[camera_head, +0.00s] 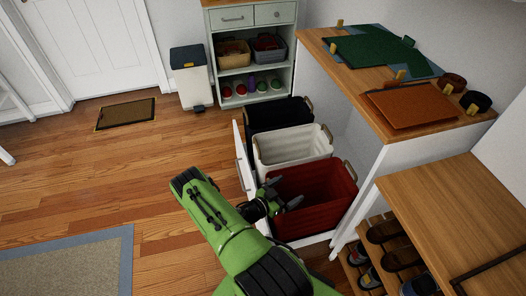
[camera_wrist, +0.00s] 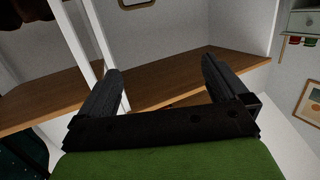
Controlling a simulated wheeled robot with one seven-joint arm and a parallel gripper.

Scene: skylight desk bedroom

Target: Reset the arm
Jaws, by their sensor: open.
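My green arm reaches forward from the bottom of the head view. My gripper (camera_head: 284,196) is over the near part of the pulled-out drawer, by the red basket (camera_head: 318,190). In the wrist view my gripper (camera_wrist: 160,85) shows two dark fingers spread wide apart with nothing between them. A wooden shelf surface (camera_wrist: 240,70) lies beyond the fingers there. I cannot tell from these views whether the gripper touches the basket.
A white basket (camera_head: 292,146) and a black basket (camera_head: 278,113) stand behind the red one. A wooden counter (camera_head: 352,88) and lower bench (camera_head: 450,205) are at right, with shoes (camera_head: 384,232) beneath. The wooden floor (camera_head: 120,165) at left is clear around a doormat (camera_head: 126,113).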

